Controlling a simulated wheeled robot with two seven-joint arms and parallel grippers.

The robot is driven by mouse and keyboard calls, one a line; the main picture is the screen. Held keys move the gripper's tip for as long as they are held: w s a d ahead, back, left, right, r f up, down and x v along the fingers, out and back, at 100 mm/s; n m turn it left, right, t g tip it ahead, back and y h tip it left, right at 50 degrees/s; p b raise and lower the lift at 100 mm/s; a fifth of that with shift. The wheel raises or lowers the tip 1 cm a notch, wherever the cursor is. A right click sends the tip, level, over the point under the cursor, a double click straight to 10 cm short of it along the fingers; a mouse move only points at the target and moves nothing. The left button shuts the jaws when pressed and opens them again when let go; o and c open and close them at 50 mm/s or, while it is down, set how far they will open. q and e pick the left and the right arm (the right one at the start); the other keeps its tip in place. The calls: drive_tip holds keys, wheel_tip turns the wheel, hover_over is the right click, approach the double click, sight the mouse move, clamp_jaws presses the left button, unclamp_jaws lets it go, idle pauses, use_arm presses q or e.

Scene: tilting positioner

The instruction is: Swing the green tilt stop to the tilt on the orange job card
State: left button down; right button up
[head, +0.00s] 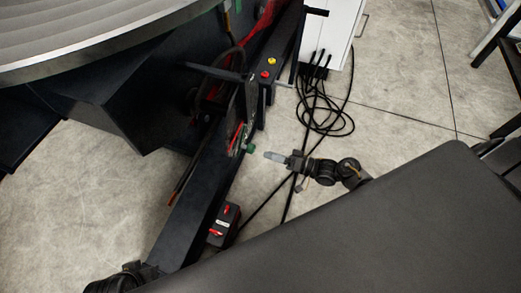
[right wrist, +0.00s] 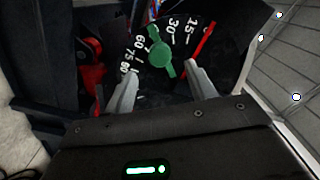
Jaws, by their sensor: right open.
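The green tilt stop (right wrist: 161,54) is a round knob with a narrow bar on a dark dial plate (right wrist: 187,62) with white numbers. Its upper end lies between the 30 and the 60, covering any mark there. A red pointer (right wrist: 203,42) lies just right of the 15. My right gripper (right wrist: 160,88) is open, its fingertips apart on either side of and below the green stop, with nothing between them. In the head view the right gripper (head: 270,156) is just right of the green stop (head: 250,148). I see no orange job card.
The dark positioner frame (head: 200,195) runs diagonally beneath a large grey round table (head: 100,35). A box with yellow and red buttons (head: 268,67) sits above the dial. Black cables (head: 325,115) lie on the floor by a white cabinet (head: 328,30). A red-switched box (head: 225,222) is below.

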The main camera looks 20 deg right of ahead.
use_arm(q)
drive_tip(key=shift+w+d+f, duration=0.1)
drive_tip(key=shift+w+f, duration=0.1)
drive_tip(key=shift+f, duration=0.1)
use_arm(e)
drive_tip(key=v, duration=0.3)
use_arm(q)
drive_tip(key=shift+s, duration=0.2)
